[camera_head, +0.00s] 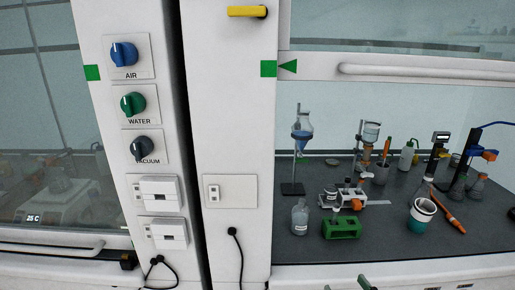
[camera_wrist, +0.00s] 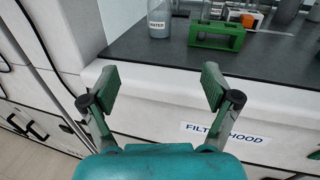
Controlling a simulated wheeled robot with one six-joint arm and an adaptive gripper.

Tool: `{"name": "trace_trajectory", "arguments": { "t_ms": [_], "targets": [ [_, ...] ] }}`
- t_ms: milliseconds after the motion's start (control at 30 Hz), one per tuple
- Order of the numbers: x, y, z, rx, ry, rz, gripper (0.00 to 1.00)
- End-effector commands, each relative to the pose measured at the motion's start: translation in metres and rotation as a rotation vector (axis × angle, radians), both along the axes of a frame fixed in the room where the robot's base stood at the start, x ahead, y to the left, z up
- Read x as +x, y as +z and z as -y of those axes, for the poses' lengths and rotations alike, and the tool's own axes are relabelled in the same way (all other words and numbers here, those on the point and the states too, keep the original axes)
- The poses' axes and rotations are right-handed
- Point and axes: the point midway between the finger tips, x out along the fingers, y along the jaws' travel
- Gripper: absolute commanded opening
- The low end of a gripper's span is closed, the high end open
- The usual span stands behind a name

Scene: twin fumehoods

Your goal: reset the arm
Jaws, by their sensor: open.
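My gripper (camera_wrist: 159,87) is open and empty in the wrist view, its two green-grey fingers spread wide apart. It is in front of the white front edge of the right fumehood, with the dark worktop (camera_wrist: 150,62) beyond the fingers. Nothing is between the fingers except the view of the white panel. In the head view, small greenish tips at the bottom edge look like part of my gripper, but most of it is out of frame.
On the right hood's worktop (camera_head: 375,250) stand a green rack (camera_head: 341,228), a clear bottle (camera_head: 299,217), a funnel stand (camera_head: 293,188), a teal-and-white cup (camera_head: 421,216) and other glassware. The right sash is raised. A white panel with AIR, WATER and VACUUM knobs (camera_head: 136,104) stands left.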

Motion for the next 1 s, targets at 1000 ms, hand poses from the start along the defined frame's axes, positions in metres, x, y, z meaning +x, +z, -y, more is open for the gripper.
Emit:
{"name": "trace_trajectory", "arguments": {
  "t_ms": [1000],
  "targets": [
    [-0.194,-0.121,-0.014,-1.314,-0.066,0.000,0.87]
  ]
}}
